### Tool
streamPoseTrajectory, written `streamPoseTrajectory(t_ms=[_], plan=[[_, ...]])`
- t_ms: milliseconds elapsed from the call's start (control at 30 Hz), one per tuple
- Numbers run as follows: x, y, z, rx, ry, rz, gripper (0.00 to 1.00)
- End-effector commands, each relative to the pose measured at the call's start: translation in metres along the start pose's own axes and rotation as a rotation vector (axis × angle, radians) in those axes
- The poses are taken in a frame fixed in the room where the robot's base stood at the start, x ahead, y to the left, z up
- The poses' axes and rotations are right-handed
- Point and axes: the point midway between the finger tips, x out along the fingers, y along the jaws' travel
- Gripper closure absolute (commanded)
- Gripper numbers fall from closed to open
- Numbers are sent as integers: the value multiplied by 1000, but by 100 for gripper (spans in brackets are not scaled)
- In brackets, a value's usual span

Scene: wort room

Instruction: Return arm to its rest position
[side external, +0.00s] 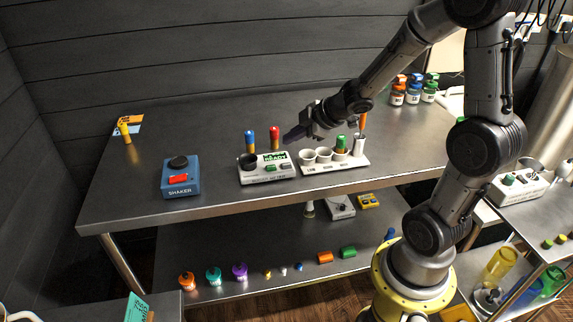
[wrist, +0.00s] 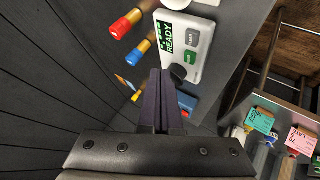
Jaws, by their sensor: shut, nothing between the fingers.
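My gripper (side external: 290,137) hangs over the steel bench, with its fingers pointing left above the white device with a green READY display (side external: 267,168). In the wrist view the dark fingers (wrist: 161,100) are together and hold nothing. They hide part of the device (wrist: 186,45) and of the blue box behind them. My arm is bent and reaches left from its yellow base at the right.
A blue shaker (side external: 181,178) stands left of the device. A blue-capped tube (side external: 250,139) and a red-capped tube (side external: 275,137) stand behind it. A white rack with cups (side external: 335,162) stands right. Capped bottles (side external: 414,88) stand at back right. The bench's back left is mostly clear.

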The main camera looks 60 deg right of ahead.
Motion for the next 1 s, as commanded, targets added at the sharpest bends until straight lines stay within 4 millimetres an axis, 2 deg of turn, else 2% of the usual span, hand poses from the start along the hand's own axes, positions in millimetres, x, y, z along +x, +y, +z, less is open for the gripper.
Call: streamPoseTrajectory(t_ms=[433, 467, 567, 667, 700, 767, 800, 867, 967, 1000], plan=[[0, -1, -3, -6, 5, -2, 100], [0, -2, -6, -13, 12, -3, 100], [-13, 0, -35, -66, 66, 23, 100], [-45, 6, -78, -83, 144, 102, 100], [-63, 10, -92, -63, 158, 146, 100], [-90, 14, -103, 0, 162, 207, 100], [-109, 15, -106, 56, 156, 240, 100], [-133, 10, -104, 150, 141, 264, 100], [-165, -9, -89, 317, 95, 248, 100], [-175, -20, -82, 383, 73, 223, 100]])
